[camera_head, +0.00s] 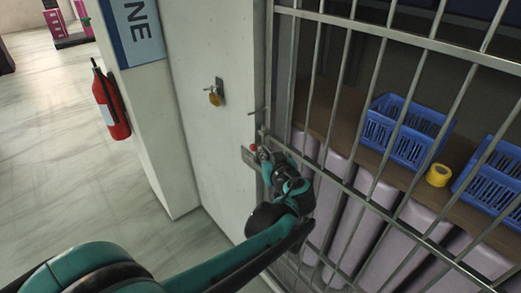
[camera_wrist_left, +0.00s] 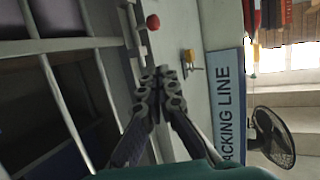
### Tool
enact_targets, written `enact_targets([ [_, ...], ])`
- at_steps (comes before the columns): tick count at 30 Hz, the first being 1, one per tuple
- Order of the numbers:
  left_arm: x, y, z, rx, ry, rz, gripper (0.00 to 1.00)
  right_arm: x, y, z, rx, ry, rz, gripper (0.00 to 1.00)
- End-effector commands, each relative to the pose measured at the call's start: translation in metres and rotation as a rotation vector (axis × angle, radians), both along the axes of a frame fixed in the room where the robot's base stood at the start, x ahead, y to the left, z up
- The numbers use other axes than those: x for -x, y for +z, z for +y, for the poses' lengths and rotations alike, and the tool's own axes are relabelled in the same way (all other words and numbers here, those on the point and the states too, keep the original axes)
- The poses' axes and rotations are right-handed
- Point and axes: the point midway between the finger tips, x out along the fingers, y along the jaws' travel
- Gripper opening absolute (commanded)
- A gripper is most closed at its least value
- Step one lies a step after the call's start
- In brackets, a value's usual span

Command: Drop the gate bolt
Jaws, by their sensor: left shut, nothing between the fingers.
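The barred metal gate (camera_head: 345,110) stands at the right in the head view, beside a pale post. The gate bolt's red knob (camera_head: 253,147) shows at the gate's left edge, above a small metal plate (camera_head: 248,158). In the left wrist view the red knob (camera_wrist_left: 152,22) is beyond my fingertips, with a clear gap in the picture. My left gripper (camera_head: 265,154) is shut and empty, close to the knob; I cannot tell whether it touches the bolt. Its closed fingers also show in the wrist view (camera_wrist_left: 160,73). The gripper partly hides the latch. My right gripper is not in view.
A yellow padlock (camera_head: 214,98) hangs from a hasp on the post. Blue baskets (camera_head: 408,130) and a yellow tape roll (camera_head: 438,175) sit on a shelf behind the bars. A red extinguisher (camera_head: 111,103) is at the left. A fan (camera_wrist_left: 271,137) shows in the wrist view.

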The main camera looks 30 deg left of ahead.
Motion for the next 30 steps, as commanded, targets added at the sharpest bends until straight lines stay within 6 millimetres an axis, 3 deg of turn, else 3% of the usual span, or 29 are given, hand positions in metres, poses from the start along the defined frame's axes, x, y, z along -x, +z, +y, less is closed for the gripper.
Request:
enact_targets([
  [13,-0.061,-0.029,0.063,0.001,0.002,0.002,0.0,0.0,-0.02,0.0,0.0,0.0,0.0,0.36],
  [21,-0.071,-0.057,0.071,0.001,0.0,0.002,0.0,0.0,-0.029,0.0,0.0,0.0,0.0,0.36],
  [30,-0.072,-0.06,0.072,0.001,-0.001,0.002,0.0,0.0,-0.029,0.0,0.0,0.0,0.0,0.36],
])
